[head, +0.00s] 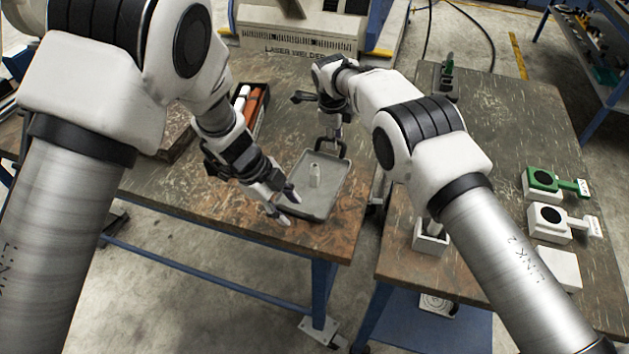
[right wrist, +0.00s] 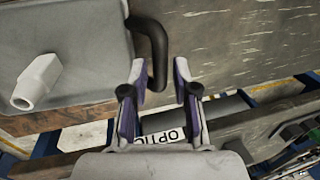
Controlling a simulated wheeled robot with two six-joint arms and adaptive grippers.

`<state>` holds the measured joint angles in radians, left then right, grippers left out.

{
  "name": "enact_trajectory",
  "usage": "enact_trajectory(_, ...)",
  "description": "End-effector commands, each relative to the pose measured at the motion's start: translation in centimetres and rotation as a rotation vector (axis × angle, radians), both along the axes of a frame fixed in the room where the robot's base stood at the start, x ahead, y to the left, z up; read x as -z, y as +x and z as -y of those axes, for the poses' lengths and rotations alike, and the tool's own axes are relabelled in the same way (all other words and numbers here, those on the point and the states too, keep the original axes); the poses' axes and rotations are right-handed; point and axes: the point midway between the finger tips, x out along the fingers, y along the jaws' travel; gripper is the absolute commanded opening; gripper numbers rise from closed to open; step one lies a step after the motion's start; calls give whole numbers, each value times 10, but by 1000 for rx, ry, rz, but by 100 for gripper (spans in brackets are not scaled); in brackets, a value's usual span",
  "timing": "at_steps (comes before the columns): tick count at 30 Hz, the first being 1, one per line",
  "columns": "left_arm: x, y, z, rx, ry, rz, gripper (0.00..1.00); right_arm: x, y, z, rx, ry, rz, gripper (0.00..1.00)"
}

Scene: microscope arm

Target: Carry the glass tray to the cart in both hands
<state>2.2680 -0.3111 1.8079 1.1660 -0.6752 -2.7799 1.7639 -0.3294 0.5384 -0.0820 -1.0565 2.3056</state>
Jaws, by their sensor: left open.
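The grey tray (head: 325,203) lies on the left wooden table near its right front corner, with a small pale bottle-like piece (head: 315,178) standing in it. The tray (right wrist: 85,75) and the piece (right wrist: 37,82) also show in the right wrist view. My left gripper (head: 287,207) is open at the tray's near left edge; contact cannot be told. My right gripper (right wrist: 158,85) is open at the far right side, its fingers on either side of the tray's dark curved handle (right wrist: 156,45), with gaps visible.
A second wood-topped surface (head: 480,130), possibly the cart, stands right across a narrow gap. It carries green (head: 541,180) and white (head: 549,216) fixtures at right and a white open box (head: 430,240) in front. A laser welder (head: 300,45) stands behind.

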Motion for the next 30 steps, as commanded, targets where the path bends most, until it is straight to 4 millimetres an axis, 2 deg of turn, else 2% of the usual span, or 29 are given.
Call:
enact_trajectory(3,14,0,7,1,0,-1,46,16,3,1,0,0,-1,29)
enact_trajectory(6,21,0,10,1,0,-1,46,23,5,2,1,0,0,29)
enact_trajectory(14,23,0,11,0,0,1,46,24,5,2,0,0,1,29)
enact_trajectory(15,23,0,11,0,0,1,42,24,5,2,0,0,1,25)
enact_trajectory(17,22,0,11,0,0,1,21,24,5,2,0,0,1,4)
enact_trajectory(18,23,0,11,0,0,0,7,24,5,2,0,0,1,0)
enact_trajectory(19,23,0,11,0,0,0,0,24,5,2,0,0,1,0)
enact_trajectory(30,19,0,11,0,0,0,0,20,5,2,0,0,1,0)
